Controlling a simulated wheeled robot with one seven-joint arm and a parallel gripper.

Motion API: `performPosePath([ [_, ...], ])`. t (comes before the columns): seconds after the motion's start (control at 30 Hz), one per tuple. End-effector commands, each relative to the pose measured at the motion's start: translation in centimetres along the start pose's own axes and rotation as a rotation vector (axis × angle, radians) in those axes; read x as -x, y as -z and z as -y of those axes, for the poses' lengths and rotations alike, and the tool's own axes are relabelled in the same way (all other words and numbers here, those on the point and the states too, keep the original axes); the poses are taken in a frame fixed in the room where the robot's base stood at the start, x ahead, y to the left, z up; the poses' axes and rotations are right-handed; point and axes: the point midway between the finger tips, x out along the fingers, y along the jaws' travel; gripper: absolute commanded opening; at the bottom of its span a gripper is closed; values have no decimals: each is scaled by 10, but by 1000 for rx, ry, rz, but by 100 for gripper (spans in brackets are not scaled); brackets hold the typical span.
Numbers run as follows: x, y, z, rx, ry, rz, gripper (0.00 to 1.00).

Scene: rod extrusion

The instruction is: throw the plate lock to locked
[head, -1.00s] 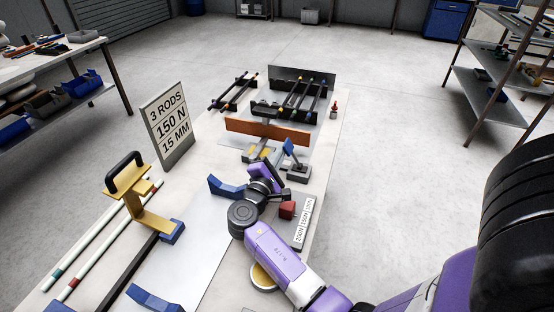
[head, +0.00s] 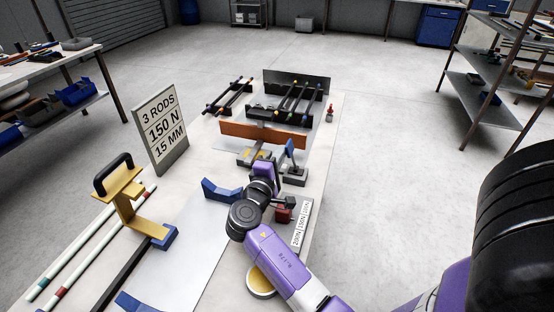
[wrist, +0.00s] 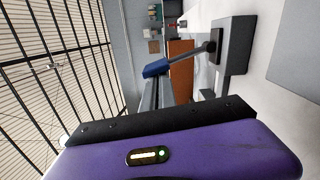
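A lever with a blue handle (head: 290,149) stands on a grey block (head: 295,177) near the right edge of the bench; I take it as the plate lock. In the head view it stands nearly upright. The wrist view shows its blue grip (wrist: 157,68), its dark rod and its grey base (wrist: 237,46). My gripper (head: 264,171) is just left of the block and close to the lever. The wrist view shows my purple gripper housing with a black edge below the lever.
An orange bar (head: 262,135) and a rack of dark rods (head: 290,98) stand beyond the lever. A red block (head: 283,215) and a label strip (head: 301,225) lie nearer, on the right. A blue cradle (head: 221,191) is left of my gripper. A sign (head: 161,129) stands at left.

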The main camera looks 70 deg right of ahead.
Motion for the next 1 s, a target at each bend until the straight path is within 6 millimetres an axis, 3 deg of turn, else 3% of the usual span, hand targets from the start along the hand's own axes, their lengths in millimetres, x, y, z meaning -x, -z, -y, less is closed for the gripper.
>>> performPosePath([
  [0.17, -1, -15, 2, -170, 8, 4, 0],
  [0.3, -2, -26, 1, -442, 20, 4, 0],
  [0.7, -3, -53, 2, -771, 37, 3, 0],
  [1.0, -3, -64, 3, -914, 44, 2, 0],
])
